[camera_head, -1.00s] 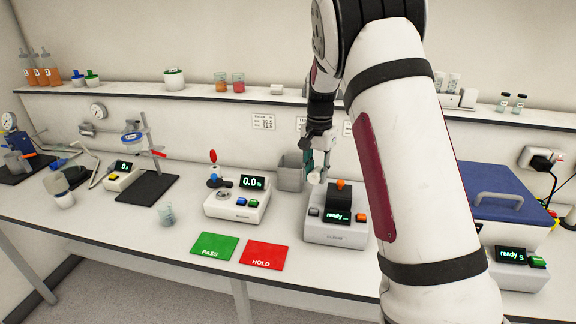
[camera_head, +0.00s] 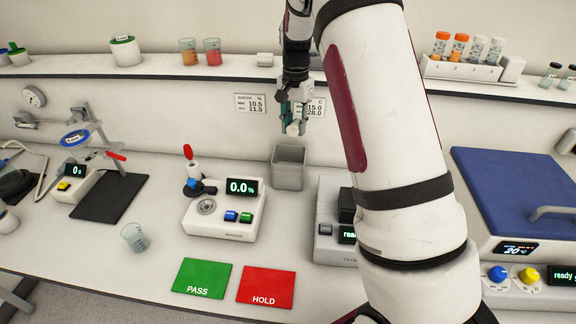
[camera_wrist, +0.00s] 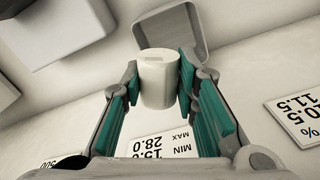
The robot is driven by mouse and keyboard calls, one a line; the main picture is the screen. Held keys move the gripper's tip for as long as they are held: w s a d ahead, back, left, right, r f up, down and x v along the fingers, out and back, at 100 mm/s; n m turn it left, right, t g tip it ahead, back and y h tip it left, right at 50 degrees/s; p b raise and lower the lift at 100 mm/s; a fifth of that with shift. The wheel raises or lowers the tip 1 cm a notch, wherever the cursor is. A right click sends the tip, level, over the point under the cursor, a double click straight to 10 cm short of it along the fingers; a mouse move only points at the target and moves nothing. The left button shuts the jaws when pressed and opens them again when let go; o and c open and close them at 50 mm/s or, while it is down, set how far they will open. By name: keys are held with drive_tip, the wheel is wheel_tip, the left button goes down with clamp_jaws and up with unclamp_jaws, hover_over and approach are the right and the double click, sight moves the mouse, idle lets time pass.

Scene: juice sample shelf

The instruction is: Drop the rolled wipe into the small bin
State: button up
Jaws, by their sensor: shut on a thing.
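The rolled wipe (camera_wrist: 158,80) is a short white cylinder gripped between the teal finger pads of my gripper (camera_wrist: 157,82) in the wrist view. In the head view my gripper (camera_head: 295,122) holds the wipe (camera_head: 293,129) in the air, just above the small bin. The small bin (camera_head: 288,180) is a grey open-topped box standing on the bench by the wall. In the wrist view the bin (camera_wrist: 196,30) shows beyond the wipe, partly hidden by it.
A white meter (camera_head: 222,216) reading 0.0 stands left of the bin. Another device (camera_head: 333,246) stands to the right, partly behind my arm. A shelf (camera_head: 210,74) with beakers runs above. Green PASS (camera_head: 203,278) and red HOLD (camera_head: 266,288) mats lie in front.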

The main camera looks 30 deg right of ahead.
sight(295, 137)
drive_tip(key=shift+f, duration=2.3)
drive_tip(key=o, duration=1)
drive_tip(key=shift+r, duration=0.1)
wheel_tip(295, 137, up, 11)
drive_tip(key=shift+r, duration=0.4)
